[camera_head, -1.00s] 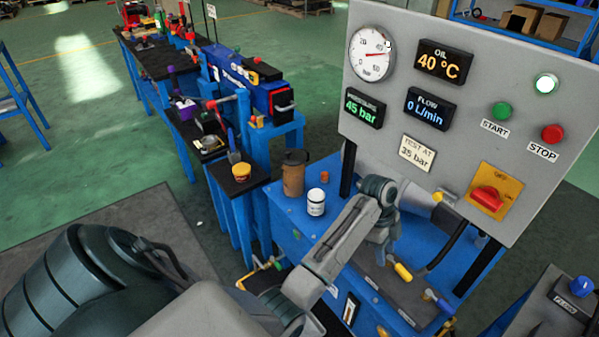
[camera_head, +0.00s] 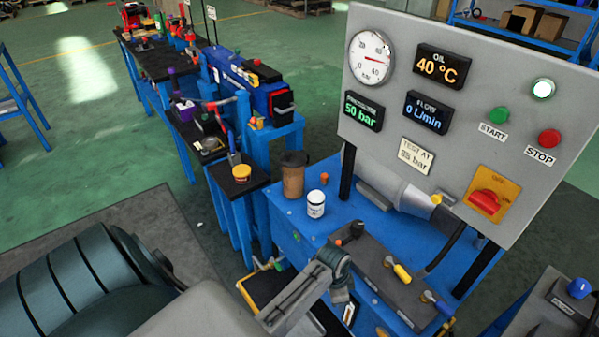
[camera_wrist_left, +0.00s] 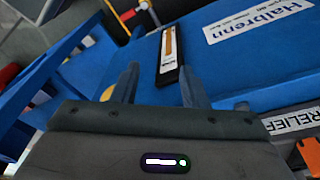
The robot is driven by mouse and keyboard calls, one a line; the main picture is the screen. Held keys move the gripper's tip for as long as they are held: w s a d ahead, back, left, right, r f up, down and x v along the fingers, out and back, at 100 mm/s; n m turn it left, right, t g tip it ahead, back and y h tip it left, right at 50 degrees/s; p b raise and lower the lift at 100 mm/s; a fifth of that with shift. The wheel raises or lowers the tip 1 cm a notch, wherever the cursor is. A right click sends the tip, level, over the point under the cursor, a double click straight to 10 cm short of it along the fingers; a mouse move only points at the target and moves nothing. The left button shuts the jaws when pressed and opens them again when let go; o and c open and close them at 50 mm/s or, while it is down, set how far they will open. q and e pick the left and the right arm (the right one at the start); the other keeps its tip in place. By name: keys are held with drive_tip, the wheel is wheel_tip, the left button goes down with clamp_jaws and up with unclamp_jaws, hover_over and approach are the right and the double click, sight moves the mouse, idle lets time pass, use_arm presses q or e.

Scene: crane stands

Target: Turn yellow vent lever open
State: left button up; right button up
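The yellow vent lever (camera_head: 402,272) sits on a dark grey valve block (camera_head: 390,290) on top of the blue bench, in the head view. Its handle points down and to the right. A blue lever (camera_head: 437,302) is beside it on the same block. My left gripper (camera_head: 342,286) is left of the block, apart from the yellow lever, and partly hidden by its own wrist. In the left wrist view its fingers (camera_wrist_left: 159,88) are spread with nothing held; a black sight gauge (camera_wrist_left: 169,58) lies beyond them. The yellow lever cannot be made out there. My right gripper is not in view.
The grey control panel (camera_head: 460,130) stands behind the block, showing 50 bar and 0 L/min. A RELIEF label (camera_wrist_left: 291,120) and orange-red knob (camera_wrist_left: 309,152) are near the gripper.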

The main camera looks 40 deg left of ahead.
use_arm(q)
drive_tip(key=s+a+f+n+p, duration=0.1)
drive_tip(key=s+a+f+n, duration=0.1)
drive_tip(key=s+f, duration=0.4)
drive_tip(key=s+a+f+n+y+p, duration=0.1)
drive_tip(key=s+a+f+n, duration=0.1)
drive_tip(key=s+f, duration=0.5)
wheel_tip(320, 180, down, 6)
drive_tip(key=shift+r+n, duration=0.15)
drive_tip(key=shift+n, duration=0.25)
